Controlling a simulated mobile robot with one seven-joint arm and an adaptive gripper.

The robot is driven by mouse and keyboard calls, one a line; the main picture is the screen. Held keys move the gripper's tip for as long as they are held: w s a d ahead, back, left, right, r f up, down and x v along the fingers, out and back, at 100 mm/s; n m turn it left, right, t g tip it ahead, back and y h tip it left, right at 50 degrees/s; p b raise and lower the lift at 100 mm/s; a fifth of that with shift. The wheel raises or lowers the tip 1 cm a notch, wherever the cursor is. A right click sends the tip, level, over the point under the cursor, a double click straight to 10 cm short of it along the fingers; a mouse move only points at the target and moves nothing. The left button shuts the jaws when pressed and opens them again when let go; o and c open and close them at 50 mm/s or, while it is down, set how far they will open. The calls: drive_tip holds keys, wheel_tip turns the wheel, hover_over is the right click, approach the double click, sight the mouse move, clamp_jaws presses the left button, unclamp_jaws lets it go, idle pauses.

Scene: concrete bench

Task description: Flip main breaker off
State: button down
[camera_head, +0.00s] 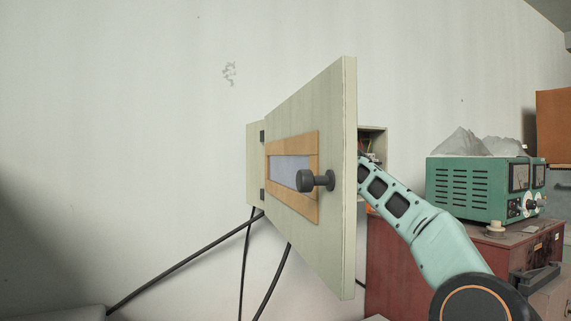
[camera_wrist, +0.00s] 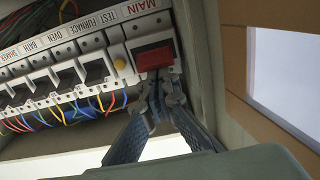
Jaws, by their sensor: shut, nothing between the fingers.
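The main breaker (camera_wrist: 154,53) has a wide red switch and sits at the right end of the breaker row in the wrist view, beside the "MAIN" label. My gripper (camera_wrist: 160,82) is shut and empty, with its fingertips at the lower edge of the red switch in that view. I cannot tell whether they touch it. In the head view, the open door (camera_head: 333,110) of the breaker box (camera_head: 372,134) hides my gripper and the breakers; my arm reaches in behind the door.
Several black breakers (camera_wrist: 67,74) with coloured wires below them stand left of the main breaker. A yellow button (camera_wrist: 119,63) is beside it. The door, with a dark knob (camera_head: 315,180), stands close to my arm. A green instrument (camera_head: 470,187) sits on a red cabinet at right.

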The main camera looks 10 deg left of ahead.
drive_tip(key=shift+f+t+y+b, duration=0.3)
drive_tip(key=shift+f+t+b, duration=0.15)
drive_tip(key=shift+b, duration=1.1)
drive_tip(key=shift+s, duration=0.1)
drive_tip(key=s+d+f+t+b, duration=0.1)
drive_tip(key=s+d+f+b, duration=0.1)
drive_tip(key=s+b, duration=0.2)
drive_tip(key=s+d+f+t+y+b, duration=0.1)
drive_tip(key=s+d+b, duration=0.2)
drive_tip(key=b, duration=0.8)
drive_tip(key=shift+s+d+f+y, duration=0.15)
drive_tip(key=shift+s+f+y, duration=0.15)
drive_tip(key=shift+s+f, duration=0.05)
